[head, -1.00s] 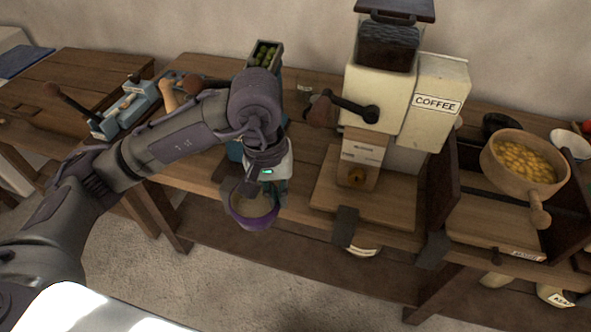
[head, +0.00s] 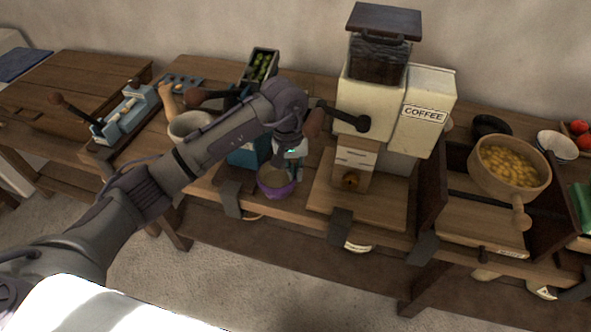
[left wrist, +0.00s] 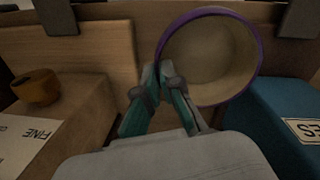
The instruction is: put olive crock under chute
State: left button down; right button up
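The crock (head: 275,188), a small purple bowl with a pale inside, is at the table's front, before the blue olive machine (head: 243,157). My left gripper (head: 292,160) is shut on its rim. In the left wrist view, the closed fingertips (left wrist: 162,77) meet the rim of the crock (left wrist: 243,92), which looks empty and about upright. The blue machine (left wrist: 275,118) with a partly visible label is beside it there. I cannot tell whether the crock touches the table. The chute is hidden behind my arm. My right gripper is out of view.
The coffee grinder (head: 428,92) stands just right of the crock, its drawer knob (left wrist: 37,88) also showing in the wrist view. An olive hopper (head: 262,66) tops the blue machine. A pale bowl (head: 188,124) is to the left. Dark brackets (head: 231,198) hang on the table edge.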

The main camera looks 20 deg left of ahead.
pick_arm(q)
jog(key=shift+w+f+p, duration=0.1)
jog(key=shift+f+p, duration=0.2)
jog(key=shift+f, duration=0.05)
jog(key=shift+w+f, duration=0.15)
jog(key=shift+f, duration=0.05)
jog(key=shift+f, duration=0.1)
jog(key=shift+f+b, duration=0.15)
jog(key=shift+b, duration=0.15)
jog(key=c, duration=1.3)
grip_release()
